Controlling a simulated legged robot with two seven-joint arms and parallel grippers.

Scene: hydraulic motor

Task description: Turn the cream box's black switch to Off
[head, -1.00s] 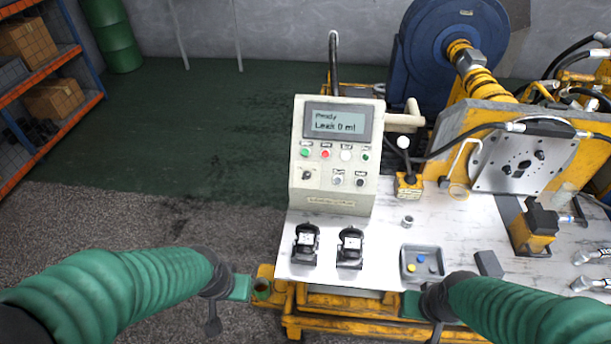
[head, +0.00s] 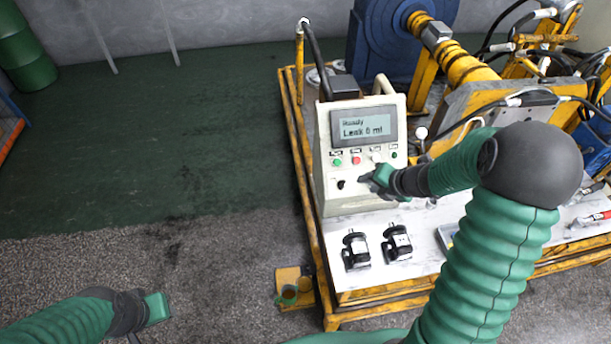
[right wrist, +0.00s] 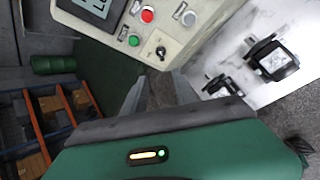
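The cream box (head: 330,205) stands on the bench with its lit display facing me. Its black switch (head: 341,184) is at the left of the lower control row, below the green button. In the right wrist view the switch (right wrist: 161,51) lies just beyond the fingertips. My right gripper (head: 366,180) is in front of the panel, right of the switch. In the right wrist view its fingers (right wrist: 157,76) are apart with nothing between them. The switch's exact pointing is too small to tell. My left gripper (head: 158,307) is low at left, away from the box; its fingers are unclear.
Two black fittings (head: 356,250) (head: 397,243) stand on the bench below the box. My right arm hides part of the panel and bench. A yellow frame (head: 320,265) edges the bench. Free floor lies to the left.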

